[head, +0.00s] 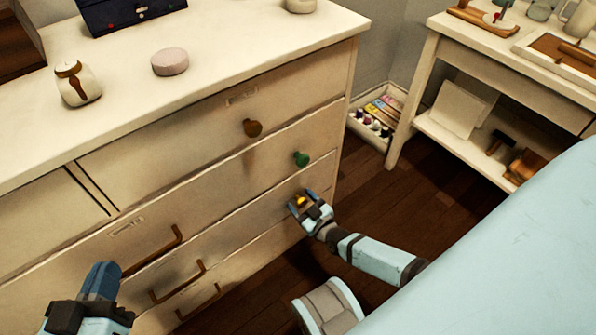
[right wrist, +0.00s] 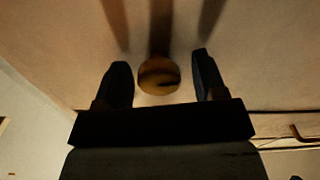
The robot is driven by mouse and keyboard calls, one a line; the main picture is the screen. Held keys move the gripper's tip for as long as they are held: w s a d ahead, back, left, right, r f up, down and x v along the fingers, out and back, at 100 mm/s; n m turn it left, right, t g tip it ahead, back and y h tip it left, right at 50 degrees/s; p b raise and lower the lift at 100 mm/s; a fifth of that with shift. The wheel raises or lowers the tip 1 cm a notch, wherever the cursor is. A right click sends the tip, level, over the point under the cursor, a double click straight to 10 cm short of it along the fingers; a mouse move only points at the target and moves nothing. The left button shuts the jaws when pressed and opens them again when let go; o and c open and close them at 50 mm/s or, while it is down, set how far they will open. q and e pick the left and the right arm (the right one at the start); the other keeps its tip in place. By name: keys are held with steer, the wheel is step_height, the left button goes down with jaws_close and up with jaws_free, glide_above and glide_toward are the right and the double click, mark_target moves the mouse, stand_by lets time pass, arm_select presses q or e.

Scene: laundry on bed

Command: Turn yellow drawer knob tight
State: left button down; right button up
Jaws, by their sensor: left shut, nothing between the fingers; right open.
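The yellow knob (head: 301,200) is on a lower drawer front of the cream dresser (head: 215,190). In the right wrist view the knob (right wrist: 159,76) is round and sits between the two fingers, with a gap on each side. My right gripper (head: 305,199) is open around the knob; its fingers (right wrist: 163,80) appear not to touch it. The knob is partly hidden by the gripper in the head view. My left gripper (head: 100,281) is shut and empty, at the lower left in front of the dresser.
A green knob (head: 301,159) and a brown knob (head: 253,128) are on the drawers above. Bar handles (head: 178,279) are on the drawers to the left. A light blue bed (head: 500,250) fills the lower right. A box of small items (head: 378,115) stands beside the dresser.

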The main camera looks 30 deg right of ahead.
steer(key=c, duration=0.9)
